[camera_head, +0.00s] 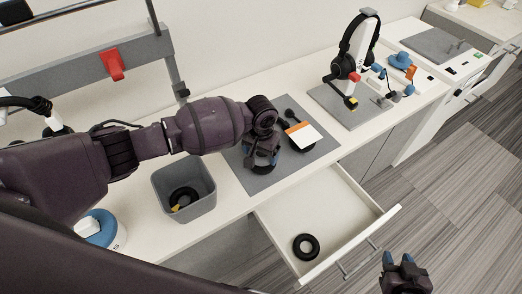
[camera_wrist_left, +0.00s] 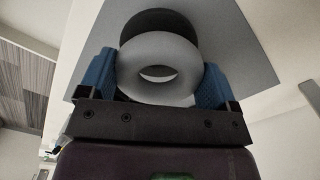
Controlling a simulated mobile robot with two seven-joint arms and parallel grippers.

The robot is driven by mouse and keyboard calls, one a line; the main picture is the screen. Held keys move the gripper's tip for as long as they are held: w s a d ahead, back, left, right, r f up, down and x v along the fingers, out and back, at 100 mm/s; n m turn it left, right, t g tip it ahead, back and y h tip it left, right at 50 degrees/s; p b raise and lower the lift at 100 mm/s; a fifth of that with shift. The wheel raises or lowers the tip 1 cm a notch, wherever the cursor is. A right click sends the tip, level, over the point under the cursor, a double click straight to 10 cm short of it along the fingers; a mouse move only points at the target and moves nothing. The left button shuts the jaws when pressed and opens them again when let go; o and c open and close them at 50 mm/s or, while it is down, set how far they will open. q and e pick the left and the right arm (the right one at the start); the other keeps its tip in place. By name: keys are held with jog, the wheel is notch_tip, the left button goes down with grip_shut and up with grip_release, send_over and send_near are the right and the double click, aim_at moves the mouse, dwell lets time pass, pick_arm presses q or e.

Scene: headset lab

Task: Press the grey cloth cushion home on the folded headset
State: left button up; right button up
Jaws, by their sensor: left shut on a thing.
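My left gripper (camera_head: 262,164) is over the grey mat (camera_head: 262,184), pointing down. In the left wrist view its blue fingertips (camera_wrist_left: 156,82) are shut on the sides of the grey cloth cushion (camera_wrist_left: 160,52), a ring with an oval hole. A dark round ear cup (camera_wrist_left: 158,20) shows directly behind the cushion. Whether the two touch cannot be told. The dark folded headset (camera_head: 291,117) lies on the mat, largely hidden by my left gripper in the head view. My right gripper (camera_head: 398,262) is at the lower right, away from the bench, with its blue fingertips apart and empty.
A grey bin (camera_head: 184,204) holding a dark ring (camera_head: 183,197) stands left of the mat. The open drawer (camera_head: 340,222) below holds a black ring (camera_head: 306,246). Another headset hangs on a stand (camera_head: 349,62) further back.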

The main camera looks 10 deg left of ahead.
jog(key=shift+w+r, duration=0.15)
jog(key=shift+w, duration=0.05)
pick_arm(q)
jog(key=shift+f, duration=0.1)
jog(key=shift+f, duration=0.4)
jog(key=shift+f+b, duration=0.1)
jog(key=shift+b, duration=0.2)
pick_arm(e)
jog(key=shift+s+f, duration=0.6)
jog(key=shift+f, duration=0.1)
pick_arm(q)
jog(key=shift+f, duration=0.15)
pick_arm(e)
jog(key=shift+w, duration=0.1)
pick_arm(q)
jog(key=shift+f, duration=0.1)
pick_arm(e)
jog(key=shift+w, duration=0.1)
pick_arm(q)
jog(key=shift+f, duration=0.35)
pick_arm(e)
jog(key=shift+w+r, duration=0.2)
jog(key=shift+w, duration=0.2)
